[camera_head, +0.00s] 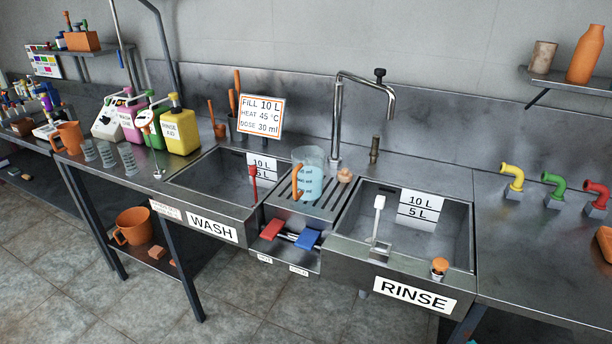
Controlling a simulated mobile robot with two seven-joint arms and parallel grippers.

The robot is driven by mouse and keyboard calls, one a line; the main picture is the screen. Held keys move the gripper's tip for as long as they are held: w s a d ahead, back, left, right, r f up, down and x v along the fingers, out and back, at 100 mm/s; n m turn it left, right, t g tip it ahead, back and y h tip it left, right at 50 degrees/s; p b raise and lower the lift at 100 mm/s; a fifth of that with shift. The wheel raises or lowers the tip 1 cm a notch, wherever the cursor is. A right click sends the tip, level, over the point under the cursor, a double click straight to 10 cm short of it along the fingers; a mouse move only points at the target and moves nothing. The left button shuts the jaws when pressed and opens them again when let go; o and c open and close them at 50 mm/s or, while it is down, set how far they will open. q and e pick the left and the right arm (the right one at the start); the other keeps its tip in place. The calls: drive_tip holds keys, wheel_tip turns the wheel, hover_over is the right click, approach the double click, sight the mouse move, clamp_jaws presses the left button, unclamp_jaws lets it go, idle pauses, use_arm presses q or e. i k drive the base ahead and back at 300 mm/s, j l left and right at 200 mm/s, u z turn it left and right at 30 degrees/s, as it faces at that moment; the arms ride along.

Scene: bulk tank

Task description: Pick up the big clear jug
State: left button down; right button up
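The big clear jug (309,178) stands upright on the slatted drain rack between the two sinks. It is see-through and bluish, with dark measuring marks on its side and an orange handle on its left. Neither of my grippers shows in the head view, and nothing is touching the jug except the rack under it.
The WASH sink (212,180) is left of the jug and the RINSE sink (408,235) is right. A tall tap (337,120) rises behind it, with a sign (262,115) back left. Bottles (179,128) and small clear beakers (107,154) stand farther left.

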sight(308, 163)
drive_tip(key=i+j+u, duration=0.15)
drive_tip(key=i+u, duration=0.7)
drive_tip(key=i, duration=0.1)
